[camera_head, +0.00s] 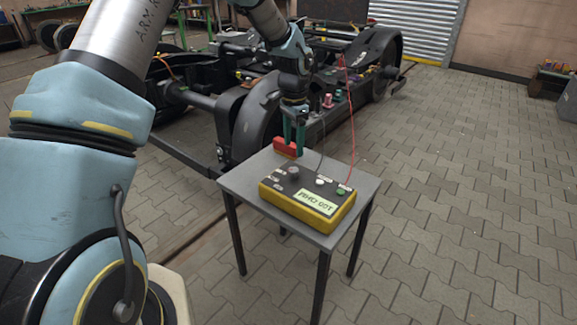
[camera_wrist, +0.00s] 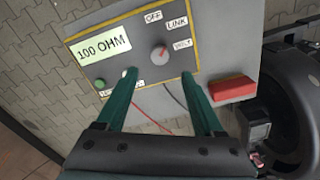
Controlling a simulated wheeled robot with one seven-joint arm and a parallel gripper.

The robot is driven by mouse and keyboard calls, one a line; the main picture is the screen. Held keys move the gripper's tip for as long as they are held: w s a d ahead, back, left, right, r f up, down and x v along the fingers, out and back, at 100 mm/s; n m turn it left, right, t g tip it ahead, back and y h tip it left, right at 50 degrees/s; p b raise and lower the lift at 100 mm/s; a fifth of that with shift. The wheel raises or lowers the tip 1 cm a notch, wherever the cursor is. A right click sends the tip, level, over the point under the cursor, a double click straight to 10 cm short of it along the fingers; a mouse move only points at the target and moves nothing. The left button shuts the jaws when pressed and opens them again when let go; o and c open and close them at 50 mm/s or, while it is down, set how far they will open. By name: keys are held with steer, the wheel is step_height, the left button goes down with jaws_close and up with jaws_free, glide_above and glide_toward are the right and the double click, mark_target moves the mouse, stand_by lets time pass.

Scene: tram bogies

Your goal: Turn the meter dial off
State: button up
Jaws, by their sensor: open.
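The meter (camera_head: 310,203) is a yellow box with a dark top face, lying on a small grey table. Its dial (camera_head: 293,173) is a round grey knob; it also shows in the wrist view (camera_wrist: 158,54). The labels OFF (camera_wrist: 153,16), LINK and VOLT stand around it. The dial has a small reddish mark, but its exact pointing is hard to tell. The display (camera_wrist: 104,48) reads 100 OHM. My gripper (camera_wrist: 159,77) is open and empty, its green fingers apart, with the dial ahead between them. In the head view my gripper (camera_head: 294,148) is at the table's far side.
A red block (camera_wrist: 232,88) lies on the table (camera_head: 240,182) beside the meter, close to my gripper. Red and dark leads run from the meter toward the bogie (camera_head: 255,120) behind the table. Paved floor (camera_head: 460,200) on the right is clear.

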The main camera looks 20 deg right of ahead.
mark_target(293, 169)
step_height(293, 169, down, 9)
steer(key=shift+r+p, duration=0.2)
steer(key=shift+p, duration=0.2)
steer(key=shift+c, duration=0.3)
jaws_close()
